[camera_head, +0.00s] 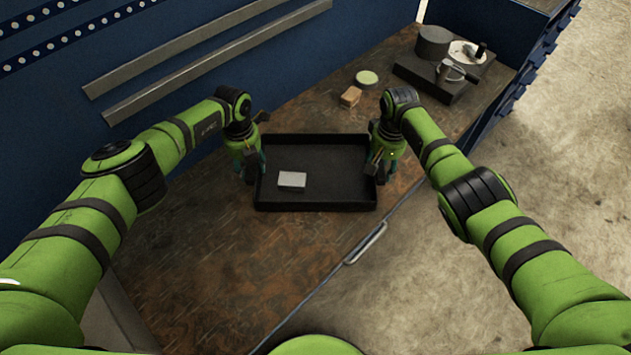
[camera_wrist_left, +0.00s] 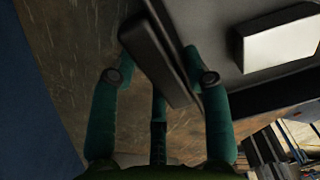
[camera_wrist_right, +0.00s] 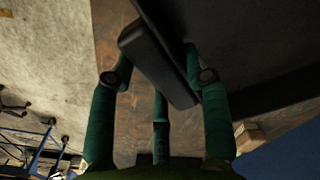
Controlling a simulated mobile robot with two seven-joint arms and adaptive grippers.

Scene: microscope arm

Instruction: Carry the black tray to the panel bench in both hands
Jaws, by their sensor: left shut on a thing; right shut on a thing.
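The black tray (camera_head: 325,160) is rectangular with low walls, over the brown worktop. A small white box (camera_head: 291,180) lies inside it, left of its middle; it also shows in the left wrist view (camera_wrist_left: 280,47). My left gripper (camera_head: 254,172) is at the tray's left end, its fingers shut around the handle (camera_wrist_left: 155,58). My right gripper (camera_head: 378,168) is at the right end, its fingers shut around the other handle (camera_wrist_right: 155,60). The tray looks level. I cannot tell whether its underside touches the worktop. No panel bench is clearly identifiable.
A wooden block (camera_head: 350,97) and a round pale-green-topped disc (camera_head: 367,78) lie behind the tray. A dark stand with cylindrical parts (camera_head: 445,75) is at the back right. A blue panel with metal rails (camera_head: 210,50) rises behind. The worktop's front left (camera_head: 215,265) is clear.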

